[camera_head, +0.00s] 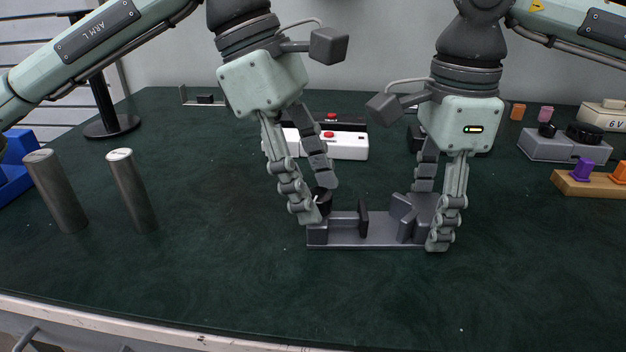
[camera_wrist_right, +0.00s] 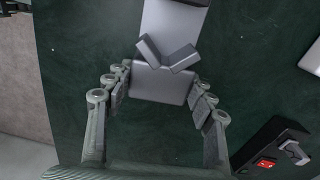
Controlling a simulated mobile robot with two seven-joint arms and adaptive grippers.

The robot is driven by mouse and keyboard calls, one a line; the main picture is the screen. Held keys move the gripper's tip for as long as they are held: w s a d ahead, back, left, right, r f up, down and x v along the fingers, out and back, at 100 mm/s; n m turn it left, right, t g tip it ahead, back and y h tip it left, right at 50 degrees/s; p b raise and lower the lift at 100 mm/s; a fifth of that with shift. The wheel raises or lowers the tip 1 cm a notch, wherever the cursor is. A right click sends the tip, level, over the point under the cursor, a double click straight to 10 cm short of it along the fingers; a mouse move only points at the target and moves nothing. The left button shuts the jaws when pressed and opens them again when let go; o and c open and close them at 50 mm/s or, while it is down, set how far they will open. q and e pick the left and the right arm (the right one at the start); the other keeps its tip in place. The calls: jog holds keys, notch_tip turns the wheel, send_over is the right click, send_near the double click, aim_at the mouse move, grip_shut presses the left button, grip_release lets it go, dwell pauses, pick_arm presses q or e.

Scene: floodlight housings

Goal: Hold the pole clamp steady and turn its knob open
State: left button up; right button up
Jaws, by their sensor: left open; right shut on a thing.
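The pole clamp (camera_head: 380,243) lies flat on the green table, a grey base plate with an upright dark jaw plate (camera_head: 363,217) and a V-shaped jaw (camera_head: 403,216). My right gripper (camera_head: 430,215) is shut on the clamp's right end block. The right wrist view shows this block (camera_wrist_right: 160,84) between the two fingers, with the V jaw (camera_wrist_right: 166,54) beyond it. At the clamp's left end is a dark round knob (camera_head: 323,195). My left gripper (camera_head: 320,204) is open with its fingers around the knob, which they partly hide; I cannot tell whether they touch it.
Two metal cylinders (camera_head: 57,190) (camera_head: 133,190) stand at left by a blue bin (camera_head: 14,165). A white box with a red button (camera_head: 345,146) is behind the clamp. A grey knobbed device (camera_head: 560,147) and a pegged wooden board (camera_head: 585,188) sit at right. The table front is clear.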

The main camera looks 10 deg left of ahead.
pick_arm(q)
grip_shut()
jog(key=shift+n+t, duration=0.7)
jog(key=shift+n, duration=1.2)
grip_release()
jog(key=shift+r, duration=0.1)
jog(key=v, duration=1.2)
jog(key=shift+s, duration=0.15)
pick_arm(e)
jog(key=o, duration=1.3)
